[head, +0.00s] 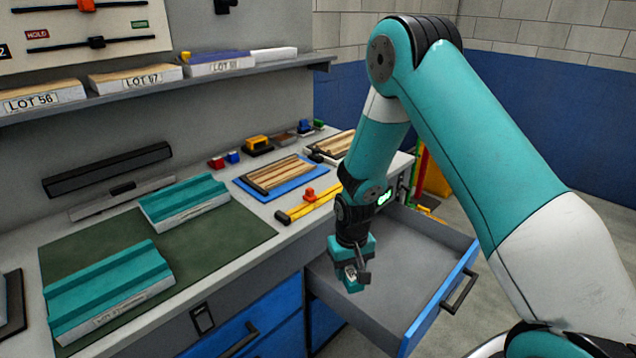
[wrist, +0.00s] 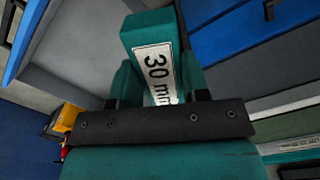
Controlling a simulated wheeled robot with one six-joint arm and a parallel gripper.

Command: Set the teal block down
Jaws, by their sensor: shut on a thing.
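The teal block (wrist: 147,28) carries a white label reading "30 mm" in the wrist view. My gripper (wrist: 157,82) is shut on it, with one finger on each side. In the head view my gripper (head: 354,262) points down over the open drawer (head: 400,262), and the teal block (head: 353,285) hangs below the fingers. The drawer looks empty inside. I cannot tell how far the block is above the drawer floor.
The drawer's blue front (head: 440,300) has a dark handle. On the bench, a green mat (head: 215,240) holds two teal grooved pieces. A blue tray with wooden strips (head: 278,176) and a yellow tool (head: 308,203) lie farther back. Lot-labelled boxes (head: 135,77) stand on the shelf.

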